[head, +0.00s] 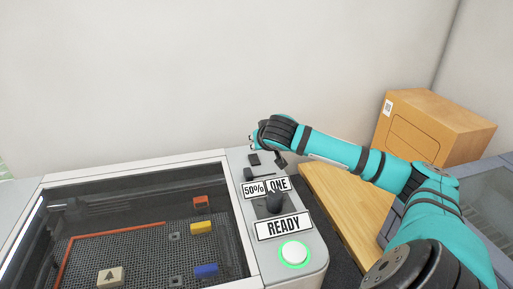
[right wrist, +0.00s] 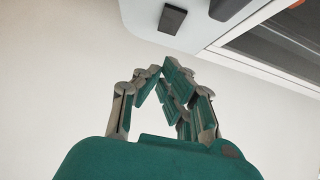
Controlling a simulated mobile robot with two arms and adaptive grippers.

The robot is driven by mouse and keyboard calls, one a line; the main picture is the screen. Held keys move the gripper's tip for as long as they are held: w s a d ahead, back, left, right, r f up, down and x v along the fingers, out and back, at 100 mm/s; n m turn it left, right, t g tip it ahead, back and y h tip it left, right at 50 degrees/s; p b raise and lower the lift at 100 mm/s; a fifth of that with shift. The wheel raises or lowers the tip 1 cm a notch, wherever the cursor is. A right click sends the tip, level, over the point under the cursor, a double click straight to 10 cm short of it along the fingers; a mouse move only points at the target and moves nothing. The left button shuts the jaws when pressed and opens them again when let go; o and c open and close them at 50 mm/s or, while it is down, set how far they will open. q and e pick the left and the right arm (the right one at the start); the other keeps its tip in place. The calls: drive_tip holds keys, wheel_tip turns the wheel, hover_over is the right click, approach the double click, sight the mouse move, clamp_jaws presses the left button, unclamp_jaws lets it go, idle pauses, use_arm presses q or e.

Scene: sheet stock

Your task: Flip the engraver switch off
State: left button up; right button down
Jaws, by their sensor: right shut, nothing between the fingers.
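The engraver (head: 225,165) is a grey machine with a dark glass lid and a control strip on its right side. A small black rocker-like switch (head: 253,159) sits at the far end of the strip; a dark rectangular piece, likely this switch (right wrist: 172,19), shows at the top of the right wrist view. Whether it is on or off is too small to tell. My right gripper (head: 257,142) is shut and empty, close to the far end of the strip, seemingly apart from the switch. In the right wrist view its fingers (right wrist: 163,72) come together below the dark piece. My left gripper is not in view.
The strip also holds another black part (head: 249,174), a black knob (head: 274,203), a READY label (head: 283,226) and a green-lit button (head: 293,252). Coloured blocks lie under the lid. A cardboard box (head: 430,125) stands on the right, near a wooden surface (head: 335,205). A wall is behind.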

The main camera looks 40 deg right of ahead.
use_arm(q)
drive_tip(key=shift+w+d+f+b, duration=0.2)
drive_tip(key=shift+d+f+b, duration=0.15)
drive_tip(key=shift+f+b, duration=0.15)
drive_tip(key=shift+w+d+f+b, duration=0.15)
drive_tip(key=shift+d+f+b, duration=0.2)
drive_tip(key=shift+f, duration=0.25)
use_arm(e)
drive_tip(key=v, duration=0.5)
drive_tip(key=shift+s+r, duration=0.15)
drive_tip(key=shift+s, duration=0.1)
drive_tip(key=shift+w+d, duration=0.1)
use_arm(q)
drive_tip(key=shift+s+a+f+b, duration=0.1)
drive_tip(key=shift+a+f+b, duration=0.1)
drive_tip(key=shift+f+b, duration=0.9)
use_arm(e)
drive_tip(key=shift+w+d+r, duration=0.15)
drive_tip(key=shift+w, duration=0.55)
drive_tip(key=shift+s+r, duration=0.1)
drive_tip(key=shift+s, duration=0.05)
